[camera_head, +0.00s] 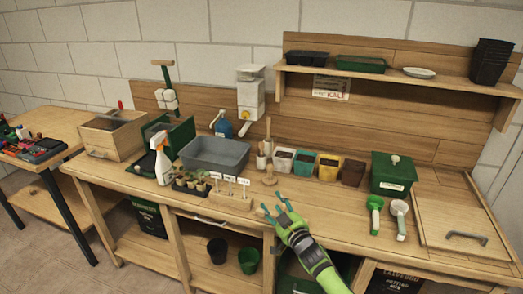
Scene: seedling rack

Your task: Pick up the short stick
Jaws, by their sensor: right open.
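My right gripper (276,206) reaches in from the bottom of the view, over the front part of the bench. Its fingers are apart and nothing shows between them. A small wooden piece with a short upright stem (269,178) stands just behind the fingertips, apart from them. A thin wooden stick (268,128) rises upright behind it, by a pale cup (261,161). I cannot tell for sure which of these is the short stick. My left gripper is not in view.
The workbench (330,208) is crowded at the back with a grey tub (214,154), small coloured pots (304,165) and a green box (393,174). A wooden label holder (231,200) stands left of my gripper. A green-handled tool (374,215) lies right. Bench between is clear.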

